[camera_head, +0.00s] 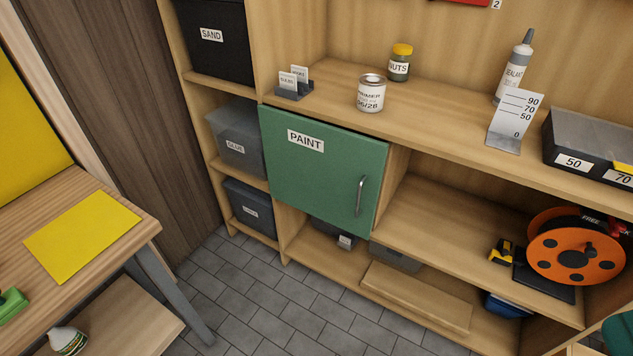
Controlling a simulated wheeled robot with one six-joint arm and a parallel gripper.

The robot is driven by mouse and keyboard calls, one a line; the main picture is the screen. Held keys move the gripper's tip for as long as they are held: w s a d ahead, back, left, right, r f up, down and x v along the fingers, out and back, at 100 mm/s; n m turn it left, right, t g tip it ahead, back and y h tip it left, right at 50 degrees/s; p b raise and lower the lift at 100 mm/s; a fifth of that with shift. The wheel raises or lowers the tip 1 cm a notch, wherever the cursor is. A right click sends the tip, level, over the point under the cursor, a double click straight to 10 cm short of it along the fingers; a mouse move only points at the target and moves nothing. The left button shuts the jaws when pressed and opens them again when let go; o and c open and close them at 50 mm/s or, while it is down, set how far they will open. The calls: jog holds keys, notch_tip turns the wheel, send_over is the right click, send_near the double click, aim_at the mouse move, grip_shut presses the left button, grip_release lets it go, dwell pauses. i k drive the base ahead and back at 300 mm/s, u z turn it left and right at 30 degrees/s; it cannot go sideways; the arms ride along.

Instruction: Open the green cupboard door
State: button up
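The green cupboard door (318,181) is in the middle of the camera_head view, in the lower part of the wooden workbench. It carries a white label reading PAINT (305,141). A vertical metal handle (360,196) sits near its right edge. The door looks shut, lying flush with the cupboard front, and hides what is behind it. My gripper is not in view.
The benchtop (430,107) above holds a tin (371,93), a jar (400,63) and a sealant tube (514,68). Open shelves at right hold an orange reel (562,256). A wooden table (75,235) stands at left. The tiled floor (270,310) before the door is clear.

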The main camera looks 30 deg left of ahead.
aim_at(332, 175)
jog(key=k, duration=1.25)
jog(key=u, duration=0.9)
jog(key=i, duration=1.05)
jog(key=z, duration=0.3)
